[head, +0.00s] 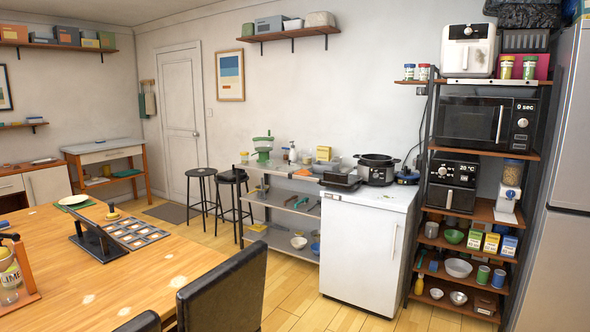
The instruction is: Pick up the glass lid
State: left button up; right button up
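I cannot make out a glass lid for certain in the head view. A black pot (377,169) stands on the white cabinet (362,250) in the middle right, and I cannot tell whether a clear lid is on it. A flat black tray-like item (341,181) lies in front of it to the left. Neither of my grippers is in view, so whether they are open or shut does not show.
A wooden table (170,270) fills the lower left, with black chairs (224,295) at its right edge. A metal shelf unit (279,216) with small items stands left of the white cabinet. A tall shelf (482,155) holds a microwave (486,122). Open floor (290,292) lies before the cabinet.

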aim_at(286, 167)
jog(key=i+z, duration=0.4)
jog(key=i, duration=2.65)
